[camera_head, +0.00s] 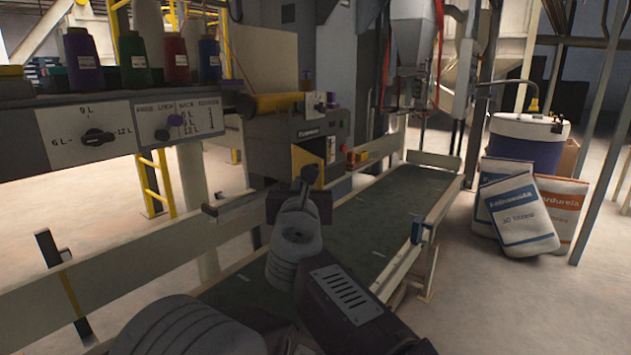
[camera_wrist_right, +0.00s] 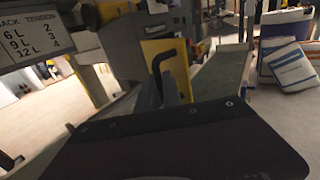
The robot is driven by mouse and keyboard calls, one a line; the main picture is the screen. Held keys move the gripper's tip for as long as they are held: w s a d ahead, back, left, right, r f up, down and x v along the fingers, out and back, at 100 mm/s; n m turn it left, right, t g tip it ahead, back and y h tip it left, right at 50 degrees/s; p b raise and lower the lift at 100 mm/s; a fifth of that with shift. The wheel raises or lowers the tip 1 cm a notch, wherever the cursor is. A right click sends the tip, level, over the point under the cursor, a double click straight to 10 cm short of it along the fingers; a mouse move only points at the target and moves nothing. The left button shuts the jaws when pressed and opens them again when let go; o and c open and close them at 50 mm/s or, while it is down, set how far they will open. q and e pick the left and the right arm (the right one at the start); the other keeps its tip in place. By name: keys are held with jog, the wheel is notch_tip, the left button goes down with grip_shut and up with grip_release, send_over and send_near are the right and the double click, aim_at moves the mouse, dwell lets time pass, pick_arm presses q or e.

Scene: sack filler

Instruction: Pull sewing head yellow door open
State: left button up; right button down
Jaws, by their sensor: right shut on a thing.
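The sewing head (camera_head: 290,138) is a dark grey box beside the conveyor, mid-picture in the head view. Its yellow door (camera_head: 299,158) is on the side facing me and is partly hidden by my right gripper. In the right wrist view the yellow door (camera_wrist_right: 179,62) carries a black bent handle (camera_wrist_right: 158,62). My right gripper (camera_head: 308,176) is at the door, shut on the handle; its fingers (camera_wrist_right: 172,92) meet the handle's lower part. I cannot tell how far the door stands from its frame. My left gripper is out of view.
A green conveyor belt (camera_head: 378,215) with pale side rails runs under and beside my right arm. A control panel (camera_head: 130,130) with knobs and thread spools above is at left. Filled sacks (camera_head: 518,215) lean on a drum at right. Floor beyond the conveyor is open.

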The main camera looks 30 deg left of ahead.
jog(key=shift+s+a+f, duration=0.25)
jog(key=shift+a+f, duration=0.1)
jog(key=shift+a, duration=0.05)
jog(key=c, duration=1.7)
grip_release()
jog(key=shift+c, duration=0.2)
jog(key=shift+o, duration=1.2)
jog(key=shift+s+a+r, duration=0.1)
jog(key=shift+s+a, duration=0.1)
jog(key=shift+a, duration=0.05)
jog(key=shift+w+d+r, duration=0.1)
jog(key=shift+d, duration=0.05)
jog(key=b+v, duration=0.6)
jog(key=v, duration=0.3)
